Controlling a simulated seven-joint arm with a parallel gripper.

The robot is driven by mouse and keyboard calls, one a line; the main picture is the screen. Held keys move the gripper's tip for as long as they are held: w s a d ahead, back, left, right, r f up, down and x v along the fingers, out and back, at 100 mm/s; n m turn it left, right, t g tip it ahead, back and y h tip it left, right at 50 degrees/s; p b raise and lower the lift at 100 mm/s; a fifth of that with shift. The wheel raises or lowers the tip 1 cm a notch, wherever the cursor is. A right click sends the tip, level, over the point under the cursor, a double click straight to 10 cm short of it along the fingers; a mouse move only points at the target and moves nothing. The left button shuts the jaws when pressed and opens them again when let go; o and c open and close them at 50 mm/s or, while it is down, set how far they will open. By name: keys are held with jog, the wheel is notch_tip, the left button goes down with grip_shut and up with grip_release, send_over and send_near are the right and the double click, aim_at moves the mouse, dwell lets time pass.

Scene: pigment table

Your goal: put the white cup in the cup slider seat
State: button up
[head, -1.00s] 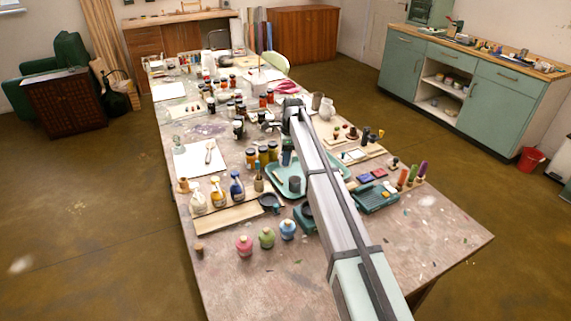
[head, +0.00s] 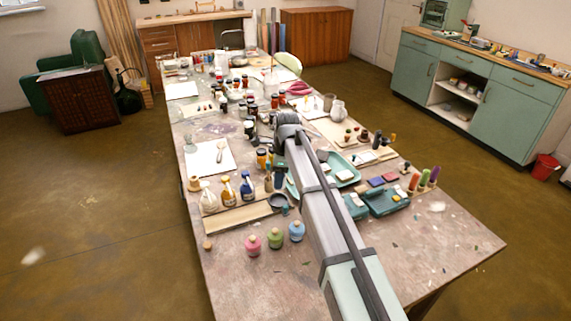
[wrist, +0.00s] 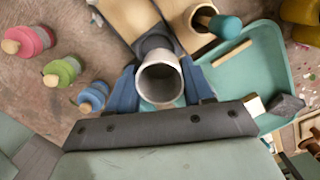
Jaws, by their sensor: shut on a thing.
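The white cup (wrist: 160,84) is in the wrist view, its round mouth facing the camera, between the blue fingers of my gripper (wrist: 160,88). My gripper is shut on it. A dark piece (wrist: 155,43) lies just beyond the cup, at the end of a pale wooden board (wrist: 122,14); the cup partly covers it. I cannot tell whether it is the cup slider seat, or whether the cup touches it. A dark round holder (head: 279,202) shows there left of my arm.
Pink (wrist: 27,40), green (wrist: 61,71) and blue (wrist: 93,96) bottles stand left of my gripper. A teal tray (wrist: 276,55) lies to its right. Bare tabletop (head: 235,285) shows at the front left.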

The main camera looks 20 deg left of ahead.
jog(key=shift+s+f, duration=0.15)
jog(key=shift+s, duration=0.3)
jog(key=shift+f, duration=1.9)
jog(key=shift+f, duration=1.1)
dwell(0.3)
jog(key=o, duration=1.1)
jog(key=shift+o, duration=0.6)
jog(key=shift+o, duration=1.3)
